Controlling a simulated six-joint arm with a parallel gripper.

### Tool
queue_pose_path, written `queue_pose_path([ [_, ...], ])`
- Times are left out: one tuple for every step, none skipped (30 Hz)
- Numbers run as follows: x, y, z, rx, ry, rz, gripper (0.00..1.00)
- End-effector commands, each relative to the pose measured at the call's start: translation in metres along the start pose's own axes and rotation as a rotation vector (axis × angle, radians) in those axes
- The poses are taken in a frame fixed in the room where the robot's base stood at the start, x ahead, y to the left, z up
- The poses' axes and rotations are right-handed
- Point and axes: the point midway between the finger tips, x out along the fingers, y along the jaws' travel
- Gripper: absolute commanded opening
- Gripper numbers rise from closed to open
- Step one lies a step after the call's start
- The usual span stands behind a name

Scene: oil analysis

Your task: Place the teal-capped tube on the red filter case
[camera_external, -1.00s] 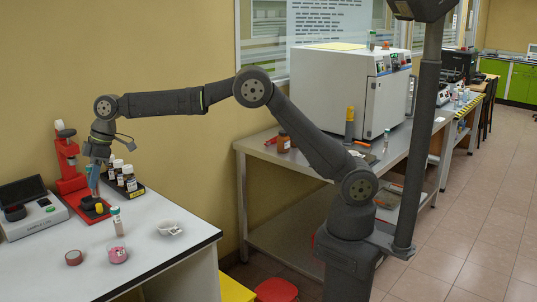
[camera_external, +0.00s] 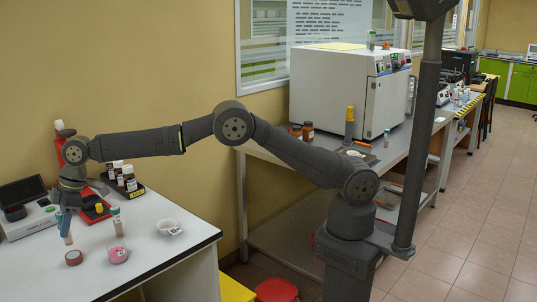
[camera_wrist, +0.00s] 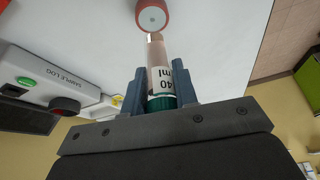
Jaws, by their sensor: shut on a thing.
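My gripper (camera_external: 64,216) points down over the left part of the white table, shut on a tube. In the wrist view the held tube (camera_wrist: 159,77) lies between the two fingers (camera_wrist: 161,90), with its dark teal cap (camera_wrist: 161,102) near the palm. Its label reads "40 ml" and its pinkish lower end points away from the palm. That end also shows below the fingers in the external view (camera_external: 68,238). The round red filter case (camera_external: 74,257) lies flat on the table, just beyond the tube's end in the wrist view (camera_wrist: 152,16). The tube appears above and apart from it.
A second tube with a greenish cap (camera_external: 117,224) stands beside a pink round case (camera_external: 117,253). A white dish (camera_external: 170,227), a rack of dark bottles (camera_external: 128,180), a red stand (camera_external: 61,146) and a grey sample-log device (camera_external: 30,219) are around.

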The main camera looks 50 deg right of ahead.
Motion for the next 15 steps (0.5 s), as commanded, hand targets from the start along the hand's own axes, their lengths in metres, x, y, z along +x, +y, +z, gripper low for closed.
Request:
queue_pose_path([
  [0.007,0.000,0.004,0.001,-0.004,-0.002,0.04],
  [0.011,0.000,0.006,0.001,-0.004,-0.002,0.04],
  [0.017,0.000,0.008,0.001,-0.004,-0.001,0.04],
  [0.021,0.000,0.010,0.001,-0.004,-0.001,0.04],
  [0.025,0.000,0.011,0.001,-0.003,-0.001,0.04],
  [0.028,0.000,0.013,0.001,-0.002,-0.001,0.04],
  [0.030,0.000,0.013,0.001,-0.002,0.000,0.04],
  [0.030,0.000,0.013,0.000,-0.001,0.000,0.04],
  [0.030,0.001,0.013,0.000,-0.001,0.000,0.04],
  [0.030,0.001,0.013,0.000,-0.001,0.000,0.04],
  [0.030,0.001,0.013,0.000,-0.001,0.000,0.04],
  [0.030,0.001,0.013,0.000,-0.001,0.000,0.04],
  [0.030,0.001,0.013,0.000,-0.001,0.000,0.04],
  [0.030,0.001,0.013,0.000,-0.001,0.000,0.04],
  [0.031,0.001,0.014,0.001,-0.001,0.000,0.04],
])
